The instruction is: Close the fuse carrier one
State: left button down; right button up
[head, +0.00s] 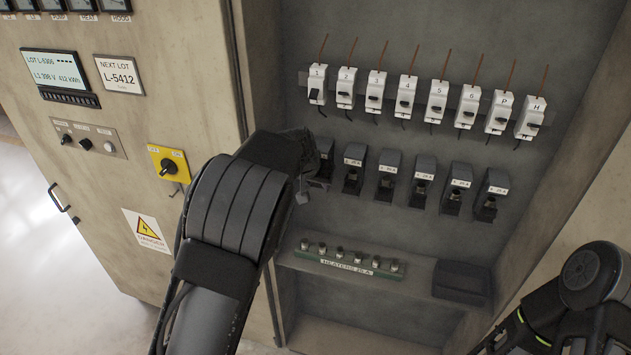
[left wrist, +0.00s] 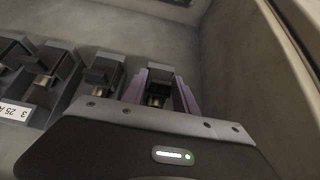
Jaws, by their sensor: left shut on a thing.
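Fuse carrier one (head: 324,150) is the leftmost black carrier in the middle row. My left gripper (head: 308,172) is at it and hides most of it in the head view. In the left wrist view, the two purple-grey fingers of my left gripper (left wrist: 162,84) stand on either side of the end carrier (left wrist: 160,76), shut on it. A brass-coloured part shows low between the fingers. Whether this carrier is tilted out or flush is hard to tell. My right arm shows at the lower right, but its gripper is out of view.
More black carriers with 25 A labels, such as the second one (head: 353,170), stand close to the right. White breakers (head: 407,97) line the row above. Below are a green fuse rack (head: 345,262) and a black block (head: 461,283). The cabinet wall (left wrist: 255,75) is close beside my left gripper.

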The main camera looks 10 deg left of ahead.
pick_arm(q)
jog(key=shift+w+r+g, duration=0.1)
jog(key=shift+w+g, duration=0.15)
jog(key=shift+g, duration=0.25)
dwell(0.3)
jog(key=c, duration=1.2)
grip_release()
jog(key=shift+o, duration=0.2)
jog(key=b+v, duration=0.1)
jog(key=v, duration=0.6)
jog(key=shift+r+b, duration=0.35)
jog(key=shift+r, duration=0.05)
